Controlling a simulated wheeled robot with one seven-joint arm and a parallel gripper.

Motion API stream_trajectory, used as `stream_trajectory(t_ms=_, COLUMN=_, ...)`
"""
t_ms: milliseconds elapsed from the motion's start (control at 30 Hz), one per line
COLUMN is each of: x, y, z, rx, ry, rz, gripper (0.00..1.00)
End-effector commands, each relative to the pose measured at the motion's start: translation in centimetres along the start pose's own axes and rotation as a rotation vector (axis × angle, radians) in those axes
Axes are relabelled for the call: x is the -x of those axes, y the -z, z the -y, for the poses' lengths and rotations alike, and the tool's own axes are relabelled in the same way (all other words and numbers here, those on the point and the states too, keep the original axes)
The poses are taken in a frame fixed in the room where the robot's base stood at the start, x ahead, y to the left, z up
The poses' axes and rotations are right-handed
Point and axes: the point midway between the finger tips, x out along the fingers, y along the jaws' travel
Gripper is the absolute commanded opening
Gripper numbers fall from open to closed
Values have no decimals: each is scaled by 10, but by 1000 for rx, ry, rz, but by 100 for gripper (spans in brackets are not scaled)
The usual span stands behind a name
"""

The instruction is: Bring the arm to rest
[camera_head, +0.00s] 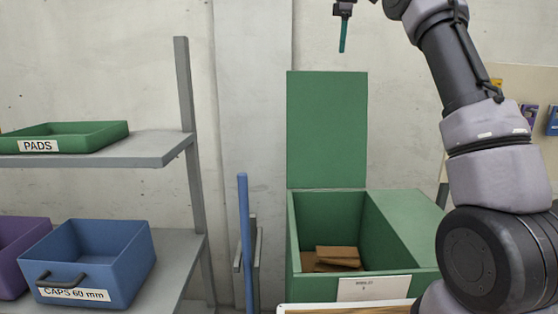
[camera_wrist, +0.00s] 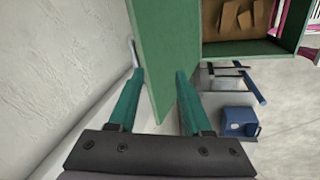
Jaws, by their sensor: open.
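My gripper (camera_head: 343,48) hangs high in the head view, in front of the wall and above the raised lid of a green bin; one teal finger shows there. In the wrist view my gripper (camera_wrist: 160,74) has its two teal fingers apart, with nothing held between them. The green lid (camera_head: 327,130) stands upright behind the open green bin (camera_head: 410,218). In the wrist view the lid (camera_wrist: 165,30) appears beyond and between the fingers; I cannot tell the distance. My arm rises on the right of the head view.
Brown pieces (camera_head: 337,257) lie in the green bin. A grey shelf (camera_head: 150,150) on the left holds a green PADS tray (camera_head: 75,135) and, lower, a blue CAPS 60 mm box (camera_head: 90,262). A blue pole (camera_head: 245,235) stands between shelf and bin. Bare wall surrounds my gripper.

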Motion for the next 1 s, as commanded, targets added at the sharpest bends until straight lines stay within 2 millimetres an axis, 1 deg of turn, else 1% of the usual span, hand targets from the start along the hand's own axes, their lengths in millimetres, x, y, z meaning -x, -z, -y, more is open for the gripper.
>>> stream_trajectory(t_ms=33, x=13, y=-7, z=11, rx=-47, ry=-9, rz=-6, gripper=49)
stream_trajectory(t_ms=167, x=33, y=-23, z=40, rx=-189, ry=-31, rz=-27, gripper=49)
stream_trajectory(t_ms=200, x=38, y=-27, z=50, rx=-234, ry=-37, rz=-35, gripper=49)
stream_trajectory(t_ms=267, x=44, y=-34, z=66, rx=-303, ry=-46, rz=-49, gripper=49)
stream_trajectory(t_ms=367, x=52, y=-45, z=95, rx=-421, ry=-57, rz=-76, gripper=49)
stream_trajectory(t_ms=467, x=56, y=-57, z=126, rx=-542, ry=-69, rz=-108, gripper=49)
stream_trajectory(t_ms=500, x=57, y=-61, z=139, rx=-592, ry=-73, rz=-121, gripper=49)
stream_trajectory(t_ms=667, x=54, y=-79, z=194, rx=-797, ry=-82, rz=-181, gripper=49)
stream_trajectory(t_ms=700, x=51, y=-83, z=209, rx=-850, ry=-82, rz=-197, gripper=49)
stream_trajectory(t_ms=767, x=46, y=-89, z=231, rx=-930, ry=-82, rz=-222, gripper=49)
stream_trajectory(t_ms=800, x=42, y=-93, z=246, rx=-984, ry=-82, rz=-239, gripper=49)
stream_trajectory(t_ms=867, x=34, y=-99, z=268, rx=-1067, ry=-79, rz=-266, gripper=49)
stream_trajectory(t_ms=1000, x=11, y=-114, z=321, rx=-1265, ry=-69, rz=-331, gripper=49)
